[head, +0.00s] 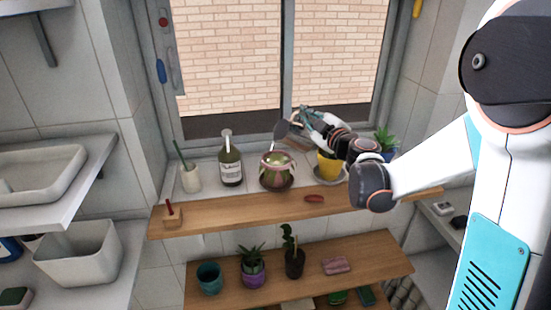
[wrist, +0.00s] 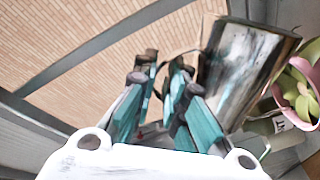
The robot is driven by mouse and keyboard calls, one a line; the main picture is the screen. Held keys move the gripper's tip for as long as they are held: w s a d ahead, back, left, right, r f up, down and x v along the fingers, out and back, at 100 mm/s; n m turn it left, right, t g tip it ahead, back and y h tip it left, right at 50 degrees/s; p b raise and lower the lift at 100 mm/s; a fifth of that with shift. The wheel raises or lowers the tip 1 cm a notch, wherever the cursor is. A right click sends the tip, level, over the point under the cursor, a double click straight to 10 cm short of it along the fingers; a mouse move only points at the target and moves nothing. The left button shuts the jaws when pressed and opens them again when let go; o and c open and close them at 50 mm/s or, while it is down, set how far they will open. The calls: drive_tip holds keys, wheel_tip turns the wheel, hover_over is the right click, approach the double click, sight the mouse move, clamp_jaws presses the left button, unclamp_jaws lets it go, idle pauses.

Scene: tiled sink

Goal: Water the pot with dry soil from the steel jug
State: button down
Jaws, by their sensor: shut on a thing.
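My gripper (head: 308,117) is above the window-sill shelf, shut on the steel jug (head: 284,130). In the wrist view the jug (wrist: 246,72) is large and shiny beside the fingers (wrist: 168,75), and it is tilted. In the head view the jug is above a pink-and-green pot (head: 277,172) with a green plant, apart from it. A thin pale streak runs below the jug toward this pot; I cannot tell if it is water. The pot also shows at the right of the wrist view (wrist: 285,122). Its soil is too small to judge.
On the sill, a dark bottle (head: 231,165) and a white holder (head: 190,177) stand left, a yellow pot (head: 327,167) and a blue potted plant (head: 386,146) right. The lower shelf holds teal (head: 209,282), purple (head: 253,278) and dark (head: 295,264) pots. The window is behind.

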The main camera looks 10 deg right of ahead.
drive_tip(key=shift+a+n, duration=0.1)
drive_tip(key=shift+n, duration=0.4)
drive_tip(key=shift+w, duration=0.15)
idle(0.3)
drive_tip(key=shift+w, duration=0.1)
drive_tip(key=shift+w+d, duration=0.1)
drive_tip(key=shift+d, duration=0.15)
drive_tip(key=shift+d, duration=0.25)
drive_tip(key=shift+d, duration=0.4)
